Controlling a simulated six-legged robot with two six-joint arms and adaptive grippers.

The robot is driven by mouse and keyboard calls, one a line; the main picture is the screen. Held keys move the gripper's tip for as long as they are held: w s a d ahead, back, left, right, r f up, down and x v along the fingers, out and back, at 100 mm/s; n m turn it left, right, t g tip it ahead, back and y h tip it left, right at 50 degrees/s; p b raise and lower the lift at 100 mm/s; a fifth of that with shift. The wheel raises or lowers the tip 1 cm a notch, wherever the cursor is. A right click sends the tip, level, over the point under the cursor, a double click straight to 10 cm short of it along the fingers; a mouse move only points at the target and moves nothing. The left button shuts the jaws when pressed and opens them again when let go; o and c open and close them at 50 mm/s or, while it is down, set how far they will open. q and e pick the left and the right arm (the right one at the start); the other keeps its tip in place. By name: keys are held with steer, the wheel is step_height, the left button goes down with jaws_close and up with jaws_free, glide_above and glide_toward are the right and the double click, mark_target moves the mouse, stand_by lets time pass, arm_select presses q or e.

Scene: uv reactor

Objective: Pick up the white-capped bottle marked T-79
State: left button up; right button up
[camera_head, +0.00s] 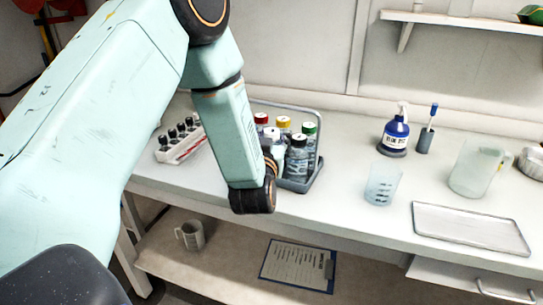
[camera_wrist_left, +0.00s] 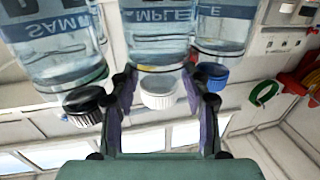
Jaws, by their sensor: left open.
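A white-capped bottle stands in the grey bottle carrier (camera_head: 312,178) on the bench. Its white cap (camera_wrist_left: 158,92) shows upside down in the left wrist view, between the two fingers of my left gripper (camera_wrist_left: 160,74). The fingers are open, one on each side of the cap, and I cannot tell whether they touch it. The marking T-79 is not readable. In the head view my left wrist hides much of this bottle and gripper. A black-capped bottle (camera_wrist_left: 55,60) and a blue-capped bottle (camera_wrist_left: 222,35) stand on either side. My right gripper is not in view.
Red (camera_head: 261,117), yellow (camera_head: 284,121) and green (camera_head: 309,127) caps crowd the carrier, under its raised handle. A vial rack (camera_head: 180,147) stands left. A blue pump bottle (camera_head: 396,132), beaker (camera_head: 382,186), pitcher (camera_head: 478,170) and tray (camera_head: 470,229) stand right.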

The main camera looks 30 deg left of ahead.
arm_select(q)
steer(key=shift+c, duration=0.2)
steer(key=shift+d+r, duration=0.1)
steer(key=shift+c, duration=0.9)
jaws_close()
